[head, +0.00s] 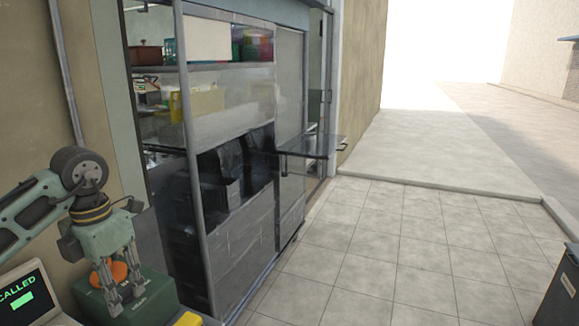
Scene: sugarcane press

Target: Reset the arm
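My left arm comes in from the left, and its green-grey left gripper (124,299) points down at the lower left. Its two fingers stand apart, with nothing clearly held between them. The gripper is in front of a dark green box (157,296) with a round orange part (108,273) on top. The fingers partly cover the orange part, and I cannot tell whether they touch the box. My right gripper is not in view.
A screen (20,298) reading "CALLED" is at the lower left. A glass-fronted stall (235,110) with shelves stands behind the gripper, and a small shelf (312,145) juts from it. A dark bin (562,290) is at the right edge. The tiled floor (400,250) is clear.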

